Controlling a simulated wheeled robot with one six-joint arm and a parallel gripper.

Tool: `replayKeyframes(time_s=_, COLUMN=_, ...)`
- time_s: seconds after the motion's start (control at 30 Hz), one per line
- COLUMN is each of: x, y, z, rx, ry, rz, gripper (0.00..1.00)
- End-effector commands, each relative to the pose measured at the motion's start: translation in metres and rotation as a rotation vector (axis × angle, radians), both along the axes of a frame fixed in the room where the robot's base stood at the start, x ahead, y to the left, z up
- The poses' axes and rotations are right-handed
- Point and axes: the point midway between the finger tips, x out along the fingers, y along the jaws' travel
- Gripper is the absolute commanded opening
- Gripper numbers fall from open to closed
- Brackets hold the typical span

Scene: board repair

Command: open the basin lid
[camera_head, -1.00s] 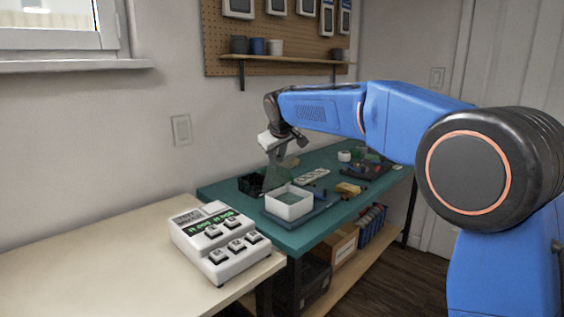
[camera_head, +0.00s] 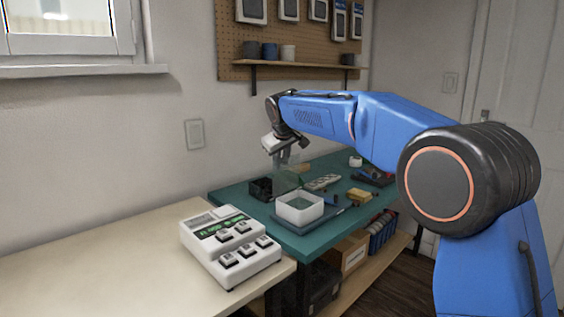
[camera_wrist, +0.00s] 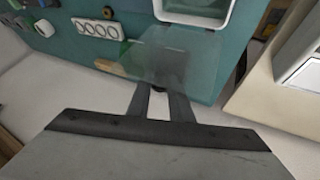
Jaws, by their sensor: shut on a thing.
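The basin (camera_head: 301,217) is a white, square, open-topped box with a green inside, standing on the teal bench; its rim also shows at the top of the wrist view (camera_wrist: 192,22). The lid (camera_wrist: 170,58) is a thin, see-through greenish plate. My gripper (camera_wrist: 160,92) is shut on one edge of it. In the head view the lid (camera_head: 287,178) hangs steeply tilted below my gripper (camera_head: 284,152), behind and left of the basin. The basin's opening is uncovered. The exact gap between lid and basin is hard to tell.
A black bin (camera_head: 261,188) stands left of the basin. A white strip with round holes (camera_wrist: 97,29) and a yellow block (camera_head: 359,194) lie on the bench (camera_head: 232,195). A white push-button device (camera_head: 232,248) stands on the pale table in front. A shelf with cups hangs behind.

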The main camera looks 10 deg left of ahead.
Motion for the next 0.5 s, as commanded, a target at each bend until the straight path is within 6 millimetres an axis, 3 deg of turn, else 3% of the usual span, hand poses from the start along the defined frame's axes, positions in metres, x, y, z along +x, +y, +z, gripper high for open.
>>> replayKeyframes(time_s=0.1, x=-0.0021, y=0.0038, z=-0.0048, rx=-0.001, ry=0.008, rz=0.003, gripper=0.00)
replayKeyframes(time_s=0.13, x=-0.0021, y=0.0039, z=-0.0048, rx=-0.001, ry=0.008, rz=0.003, gripper=0.24)
replayKeyframes(time_s=0.2, x=-0.0019, y=0.0035, z=-0.0042, rx=0.000, ry=0.007, rz=0.004, gripper=0.36)
replayKeyframes(time_s=0.5, x=-0.0015, y=0.0014, z=-0.0011, rx=0.000, ry=0.003, rz=0.002, gripper=0.36)
